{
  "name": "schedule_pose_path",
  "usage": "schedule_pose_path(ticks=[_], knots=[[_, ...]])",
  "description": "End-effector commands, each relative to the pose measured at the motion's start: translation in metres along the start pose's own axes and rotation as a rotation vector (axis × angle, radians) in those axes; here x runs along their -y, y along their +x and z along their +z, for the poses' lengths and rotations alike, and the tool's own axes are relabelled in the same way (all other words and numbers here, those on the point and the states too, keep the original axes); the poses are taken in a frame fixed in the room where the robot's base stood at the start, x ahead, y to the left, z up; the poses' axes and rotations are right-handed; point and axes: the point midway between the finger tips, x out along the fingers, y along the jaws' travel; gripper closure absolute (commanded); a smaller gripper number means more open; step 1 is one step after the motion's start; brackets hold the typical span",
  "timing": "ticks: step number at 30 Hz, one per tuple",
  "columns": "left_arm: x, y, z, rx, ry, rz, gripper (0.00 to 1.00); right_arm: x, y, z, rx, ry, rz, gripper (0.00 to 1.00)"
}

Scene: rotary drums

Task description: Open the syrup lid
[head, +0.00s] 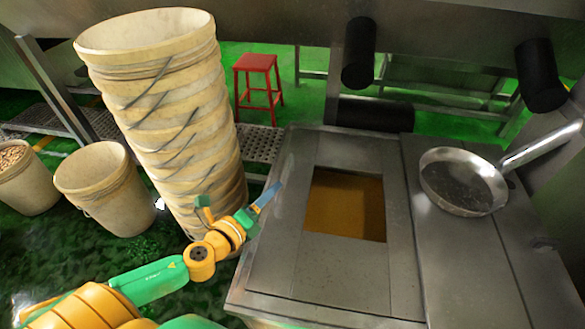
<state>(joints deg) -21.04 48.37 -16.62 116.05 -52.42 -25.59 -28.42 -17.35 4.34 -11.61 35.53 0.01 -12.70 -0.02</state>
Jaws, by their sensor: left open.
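The metal syrup tank (345,285) stands in the middle of the head view. Its rectangular opening shows orange-brown syrup (345,205) inside. The opening is uncovered, and I cannot pick out a separate lid among the flat metal panels around it. My left gripper (235,203) is open and empty. It is at the left edge of the tank top, left of the opening, with one blue fingertip pointing toward the opening. I cannot tell whether that fingertip touches the metal. My right gripper is not in view.
A steel pan (462,182) with a long handle rests on the metal top at the right. A tall stack of cream buckets (170,110) stands close behind my left gripper. More buckets (103,190) stand at the left. A red stool (257,85) is at the back.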

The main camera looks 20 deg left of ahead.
Motion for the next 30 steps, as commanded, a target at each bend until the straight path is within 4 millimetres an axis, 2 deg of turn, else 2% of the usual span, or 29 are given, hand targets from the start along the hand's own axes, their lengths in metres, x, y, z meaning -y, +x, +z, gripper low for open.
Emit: schedule_pose_path(ticks=[15, 25, 26, 30], knots=[[-0.001, 0.064, 0.000, 0.002, -0.004, 0.002, 0.43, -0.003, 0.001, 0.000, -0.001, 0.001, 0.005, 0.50], [-0.001, 0.070, 0.000, 0.000, -0.004, 0.002, 0.43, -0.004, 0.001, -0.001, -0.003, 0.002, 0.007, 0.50], [-0.001, 0.070, 0.000, 0.000, -0.004, 0.003, 0.46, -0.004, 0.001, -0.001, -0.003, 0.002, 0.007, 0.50], [-0.001, 0.070, 0.000, 0.000, -0.004, 0.003, 0.84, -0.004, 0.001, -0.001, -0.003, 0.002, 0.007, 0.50]])
